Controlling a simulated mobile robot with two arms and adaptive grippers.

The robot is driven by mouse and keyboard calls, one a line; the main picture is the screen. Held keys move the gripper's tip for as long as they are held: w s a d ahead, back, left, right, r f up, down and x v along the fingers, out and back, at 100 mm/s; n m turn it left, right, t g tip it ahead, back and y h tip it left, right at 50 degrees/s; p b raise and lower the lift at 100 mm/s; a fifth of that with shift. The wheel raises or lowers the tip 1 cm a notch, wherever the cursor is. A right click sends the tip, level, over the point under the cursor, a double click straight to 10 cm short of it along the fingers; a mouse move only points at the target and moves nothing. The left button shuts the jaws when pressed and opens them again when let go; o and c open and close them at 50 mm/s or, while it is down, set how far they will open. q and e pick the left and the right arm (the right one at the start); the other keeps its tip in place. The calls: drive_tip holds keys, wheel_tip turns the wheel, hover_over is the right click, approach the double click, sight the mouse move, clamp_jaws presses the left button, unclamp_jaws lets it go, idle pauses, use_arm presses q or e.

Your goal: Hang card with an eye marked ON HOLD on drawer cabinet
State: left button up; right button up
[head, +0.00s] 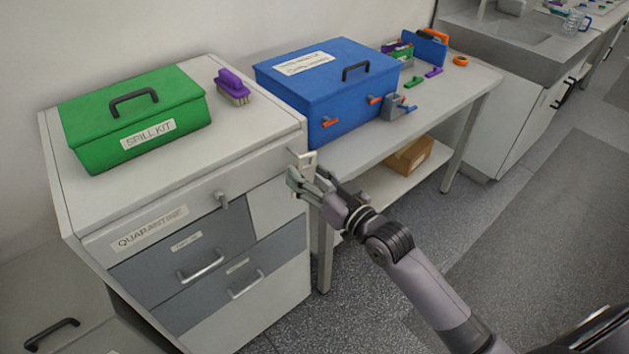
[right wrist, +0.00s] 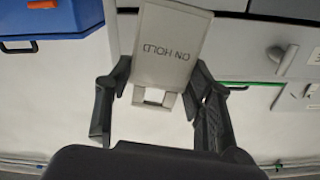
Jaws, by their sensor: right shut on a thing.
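The pale grey card marked ON HOLD (right wrist: 172,48) is between the fingers of my right gripper (right wrist: 160,82). Its rectangular eye (right wrist: 153,97) shows at the end near the gripper. In the head view my right gripper (head: 311,180) is at the right front corner of the drawer cabinet (head: 105,238), with a small part of the card (head: 305,159) showing above the fingers. The card is apart from the hook. My left gripper is out of view.
A green SPILL KIT box (head: 135,118) and a purple brush (head: 232,86) stand on the cabinet. A blue box (head: 325,90) stands on the bench to the right, with a cardboard box (head: 410,155) on its lower shelf. Drawer handles (head: 201,266) project below the hook.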

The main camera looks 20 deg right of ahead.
drive_tip(key=shift+f+b+x, duration=0.15)
drive_tip(key=shift+b+x, duration=0.3)
drive_tip(key=shift+x, duration=0.45)
drive_tip(key=shift+f+b+x, duration=0.1)
drive_tip(key=shift+b+x, duration=0.35)
drive_tip(key=shift+x, duration=0.45)
drive_tip(key=shift+w+a+f, duration=0.2)
drive_tip(key=shift+w+f, duration=0.2)
drive_tip(key=shift+w, duration=0.1)
drive_tip(key=o, duration=0.9)
